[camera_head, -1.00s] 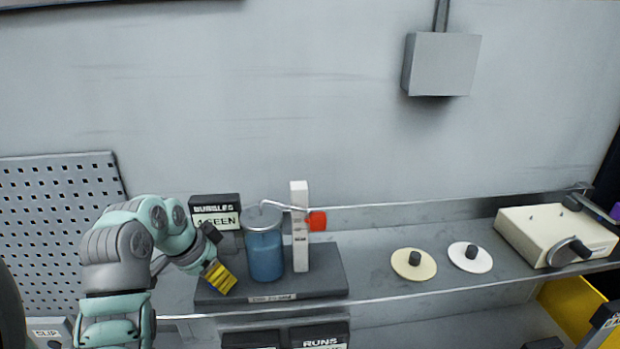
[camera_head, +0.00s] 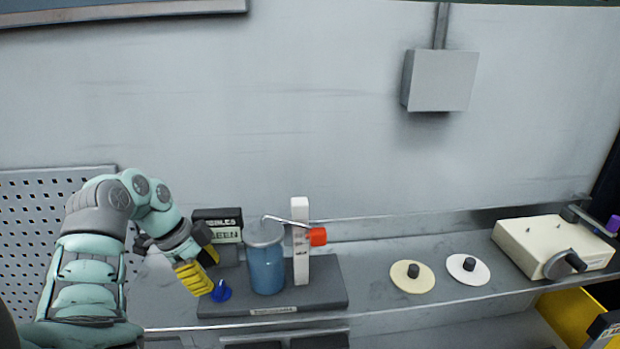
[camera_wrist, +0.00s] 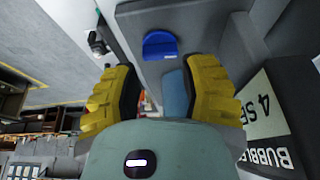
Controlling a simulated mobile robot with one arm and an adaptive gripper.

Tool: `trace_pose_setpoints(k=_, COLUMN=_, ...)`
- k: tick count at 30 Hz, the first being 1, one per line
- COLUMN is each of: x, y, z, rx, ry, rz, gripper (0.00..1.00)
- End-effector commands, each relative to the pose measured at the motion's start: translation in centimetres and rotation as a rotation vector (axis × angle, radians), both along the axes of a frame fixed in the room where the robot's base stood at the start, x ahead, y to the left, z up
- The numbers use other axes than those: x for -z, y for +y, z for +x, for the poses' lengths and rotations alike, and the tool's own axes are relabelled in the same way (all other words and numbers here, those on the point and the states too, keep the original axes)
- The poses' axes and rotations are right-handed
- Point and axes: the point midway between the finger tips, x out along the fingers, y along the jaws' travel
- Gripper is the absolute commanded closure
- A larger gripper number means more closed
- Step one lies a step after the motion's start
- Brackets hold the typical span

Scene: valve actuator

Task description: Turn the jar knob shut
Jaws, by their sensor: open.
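A blue jar (camera_head: 266,262) with a grey lid stands on a dark base plate (camera_head: 325,285). A blue knob (camera_head: 221,291) sits at the left of the jar, low on the plate's left part. It also shows in the wrist view (camera_wrist: 160,45), ahead of and between my fingertips. My gripper (camera_head: 205,271) has yellow pads and is just left of the knob, apart from the jar. In the wrist view my gripper (camera_wrist: 160,90) is open with nothing between the pads. The jar's blue side shows partly in the wrist view (camera_wrist: 174,93).
A white post (camera_head: 300,240) with a bent tube and a red block (camera_head: 318,236) stands right of the jar. A black counter box (camera_head: 218,225) stands behind my gripper. Two discs with black knobs (camera_head: 412,276) and a cream box (camera_head: 553,246) lie farther right.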

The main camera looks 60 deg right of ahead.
Motion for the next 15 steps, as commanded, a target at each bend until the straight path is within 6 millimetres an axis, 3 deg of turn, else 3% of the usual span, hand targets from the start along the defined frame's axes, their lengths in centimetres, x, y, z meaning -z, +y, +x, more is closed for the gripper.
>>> trace_pose_setpoints(k=15, x=-6.0, y=1.3, z=1.6, rx=0.002, ry=-0.001, rz=0.000, gripper=0.58)
